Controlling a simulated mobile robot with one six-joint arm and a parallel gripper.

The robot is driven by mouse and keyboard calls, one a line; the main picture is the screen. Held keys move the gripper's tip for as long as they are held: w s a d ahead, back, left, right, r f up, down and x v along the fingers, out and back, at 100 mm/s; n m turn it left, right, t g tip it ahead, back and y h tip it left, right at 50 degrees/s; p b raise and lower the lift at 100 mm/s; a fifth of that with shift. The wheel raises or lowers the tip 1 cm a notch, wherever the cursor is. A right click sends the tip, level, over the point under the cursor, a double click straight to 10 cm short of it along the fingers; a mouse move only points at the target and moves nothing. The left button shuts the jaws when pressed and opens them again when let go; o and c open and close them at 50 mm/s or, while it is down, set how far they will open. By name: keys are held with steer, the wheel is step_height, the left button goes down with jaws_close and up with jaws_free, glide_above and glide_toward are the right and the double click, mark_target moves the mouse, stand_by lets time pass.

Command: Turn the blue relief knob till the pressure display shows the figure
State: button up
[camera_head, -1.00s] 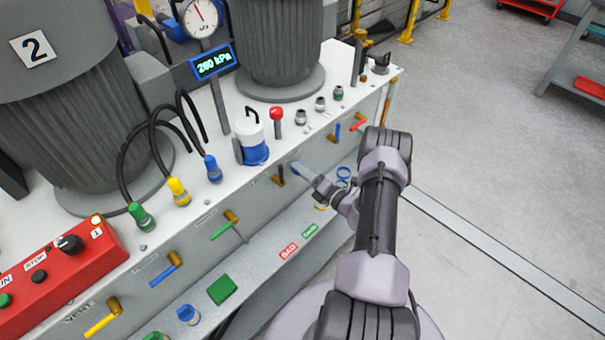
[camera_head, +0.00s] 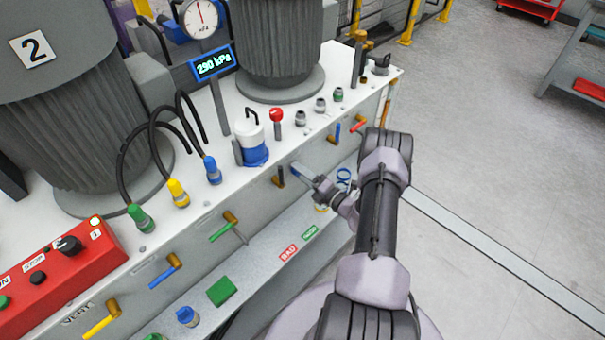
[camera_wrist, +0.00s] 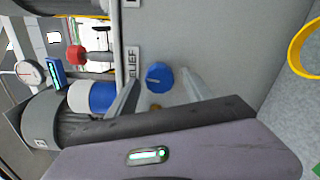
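The blue relief knob (camera_wrist: 159,77) sits on the grey front panel in the wrist view, beside a label partly reading "LIEF". My gripper (camera_wrist: 161,80) has one finger on each side of the knob, with a narrow gap visible on both sides. In the head view my gripper (camera_head: 300,174) is at the front panel, below the white and blue canister. I cannot make out the knob there.
A white and blue canister (camera_head: 250,140) and a red-topped knob (camera_head: 276,116) stand on the bench top above my gripper. Coloured valve levers line the front panel, including a green one (camera_head: 222,230). A yellow ring (camera_wrist: 305,48) is at the wrist view's right.

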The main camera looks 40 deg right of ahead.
steer(key=s+d+p, duration=0.1)
steer(key=s+p, duration=0.3)
steer(key=s, duration=1.3)
steer(key=shift+s+r, duration=0.2)
steer(key=shift+d, duration=0.1)
